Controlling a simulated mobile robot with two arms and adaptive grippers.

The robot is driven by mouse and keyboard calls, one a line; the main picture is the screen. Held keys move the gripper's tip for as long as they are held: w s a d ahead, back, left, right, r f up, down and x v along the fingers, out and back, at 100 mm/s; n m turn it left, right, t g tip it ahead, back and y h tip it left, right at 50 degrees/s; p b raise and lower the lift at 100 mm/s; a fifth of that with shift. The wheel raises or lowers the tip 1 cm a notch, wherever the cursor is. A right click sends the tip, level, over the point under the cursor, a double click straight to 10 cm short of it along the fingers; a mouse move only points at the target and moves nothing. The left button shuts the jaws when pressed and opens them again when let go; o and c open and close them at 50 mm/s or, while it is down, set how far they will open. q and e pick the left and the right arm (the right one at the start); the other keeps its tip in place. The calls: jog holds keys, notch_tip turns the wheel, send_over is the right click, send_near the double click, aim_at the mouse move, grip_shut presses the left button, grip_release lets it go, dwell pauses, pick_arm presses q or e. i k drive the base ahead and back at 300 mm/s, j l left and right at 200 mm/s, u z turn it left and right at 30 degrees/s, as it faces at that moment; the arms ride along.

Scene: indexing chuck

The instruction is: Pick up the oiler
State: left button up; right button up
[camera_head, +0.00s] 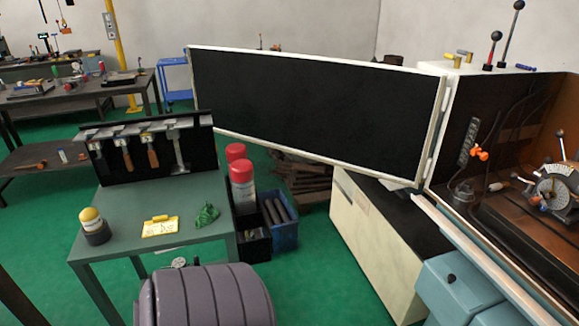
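A small metallic can (461,196) with a thin dark line rising from it stands inside the open machine at the right. It looks like the oiler, but it is small and I cannot be sure. A small yellow-topped container (92,221) in a dark round base stands at the left of the green bench. Neither of my grippers is in view.
The open machine door (310,100) spans the middle. A grey ribbed rounded object (205,298) fills the bottom. An indexing chuck (552,193) sits inside the machine.

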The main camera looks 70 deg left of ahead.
aim_at(90, 218)
jog(key=u, duration=1.9)
